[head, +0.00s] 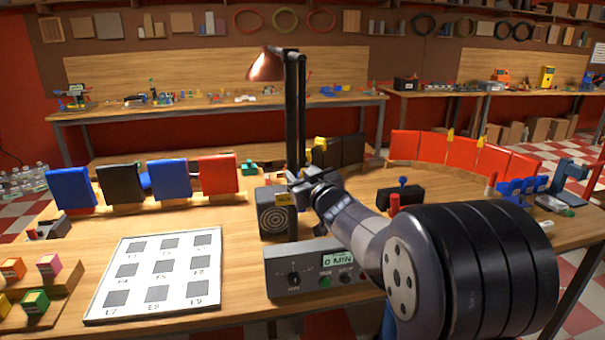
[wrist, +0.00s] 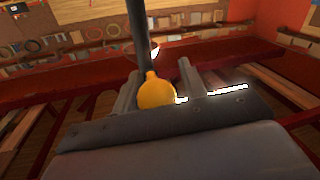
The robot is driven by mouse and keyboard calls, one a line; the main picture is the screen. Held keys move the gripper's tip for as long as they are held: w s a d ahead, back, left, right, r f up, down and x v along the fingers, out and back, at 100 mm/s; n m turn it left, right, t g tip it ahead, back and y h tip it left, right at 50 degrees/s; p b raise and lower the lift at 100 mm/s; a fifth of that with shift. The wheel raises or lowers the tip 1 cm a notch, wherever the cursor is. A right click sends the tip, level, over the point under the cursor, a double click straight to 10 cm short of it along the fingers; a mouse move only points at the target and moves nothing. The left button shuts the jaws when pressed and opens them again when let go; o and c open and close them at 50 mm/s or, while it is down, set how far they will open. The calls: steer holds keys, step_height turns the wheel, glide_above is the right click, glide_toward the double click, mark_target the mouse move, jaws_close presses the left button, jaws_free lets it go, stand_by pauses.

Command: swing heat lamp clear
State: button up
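The heat lamp has a copper shade (head: 266,66) at the top of a tall dark post (head: 296,110), in the middle of the head view. The shade points to the left, above the back of the table. My gripper (head: 297,179) is at the lower part of the post. In the wrist view, my two fingers (wrist: 158,82) stand apart, with a round yellow knob (wrist: 155,92) showing between them. A narrow gap shows on the knob's right, and contact is not clear. The dark post (wrist: 138,35) rises behind the knob. The knob's underside is hidden by my gripper.
A grey timer box (head: 315,270) and a speaker-like box (head: 276,216) stand close below my gripper. A white grid board (head: 155,232) lies to the left. Blue, black and red panels (head: 170,180) stand behind it. Red panels (head: 445,148) curve along the right.

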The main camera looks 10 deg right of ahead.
steer(key=shift+o, duration=1.2)
steer(key=v, duration=1)
steer(key=shift+s+b, duration=0.4)
steer(key=shift+w, duration=0.1)
